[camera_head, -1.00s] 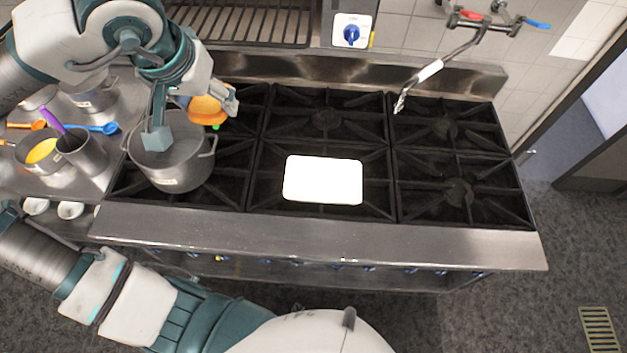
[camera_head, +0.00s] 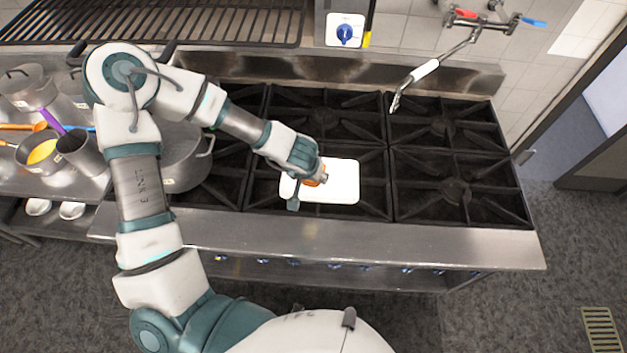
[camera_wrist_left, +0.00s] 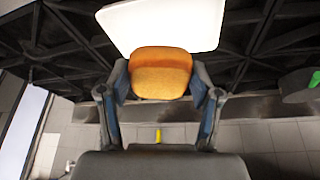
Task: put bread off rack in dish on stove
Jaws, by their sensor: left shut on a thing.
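The white rectangular dish (camera_head: 340,184) lies on the middle front burner grates of the stove (camera_head: 420,160). My left gripper (camera_head: 308,184) is over the dish's left part, and its arm comes in from the left. It is shut on the orange-brown bread (camera_wrist_left: 160,73), which sits between both fingers in the left wrist view. In the head view only a small orange bit of the bread (camera_head: 312,182) shows under the gripper. The dish's edge (camera_wrist_left: 165,20) lies just beyond the bread in the wrist view. I cannot tell whether the bread touches the dish. My right gripper is not seen.
A large grey pot (camera_head: 184,165) stands on the left burners, partly behind my arm. The rack (camera_head: 215,22) is at the upper left. A faucet (camera_head: 425,70) hangs over the back right. The right burners are clear.

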